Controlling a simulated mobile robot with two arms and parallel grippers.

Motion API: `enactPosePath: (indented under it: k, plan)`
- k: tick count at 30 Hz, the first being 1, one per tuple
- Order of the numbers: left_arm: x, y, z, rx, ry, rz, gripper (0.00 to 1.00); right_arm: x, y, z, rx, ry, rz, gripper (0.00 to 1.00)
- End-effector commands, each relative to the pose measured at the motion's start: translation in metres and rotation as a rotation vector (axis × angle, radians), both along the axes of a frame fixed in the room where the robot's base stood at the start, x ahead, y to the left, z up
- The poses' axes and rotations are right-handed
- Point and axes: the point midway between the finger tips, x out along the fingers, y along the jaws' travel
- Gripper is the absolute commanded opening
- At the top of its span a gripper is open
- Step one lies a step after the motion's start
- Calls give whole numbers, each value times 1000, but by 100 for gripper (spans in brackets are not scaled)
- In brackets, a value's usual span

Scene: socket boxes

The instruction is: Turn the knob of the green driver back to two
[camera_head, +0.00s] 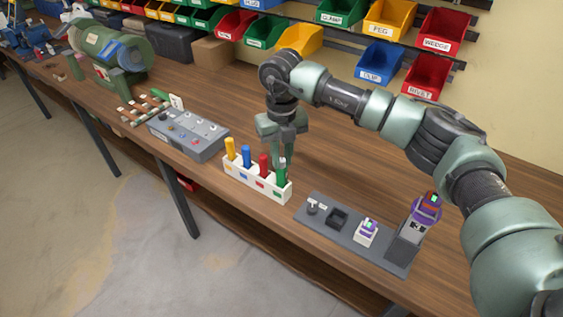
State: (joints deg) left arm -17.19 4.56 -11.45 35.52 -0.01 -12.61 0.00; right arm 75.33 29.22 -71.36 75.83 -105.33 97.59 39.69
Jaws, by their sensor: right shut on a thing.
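The green driver (281,177) stands upright in the right-end slot of a white holder (256,185) near the table's front edge. Its grey top part shows beside my gripper's finger. My right gripper (280,160) reaches down over the right end of the holder and is shut at the top of the green driver. The fingers hide part of it, and the knob's marks are too small to read. Red (263,163), blue (246,156) and yellow (230,149) drivers stand in the slots to the left. My left gripper is not in view.
A grey panel with knobs (187,136) lies left of the holder. A dark board (345,232) with a purple-topped device (426,208) lies to the right. Colored labelled bins (390,18) hang behind. The wooden table behind the holder is clear.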

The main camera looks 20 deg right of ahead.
Motion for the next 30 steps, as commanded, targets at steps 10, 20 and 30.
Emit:
enactPosePath:
  k: [10, 20, 30]
  plan:
    - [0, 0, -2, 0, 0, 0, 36, 0, 0, -1, 1, 1, 36, 0]
    - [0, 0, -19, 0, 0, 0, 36, 0, 0, -2, 0, 0, 455, 0]
    - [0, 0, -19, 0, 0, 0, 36, 0, 0, 0, 1, 1, 520, 0]
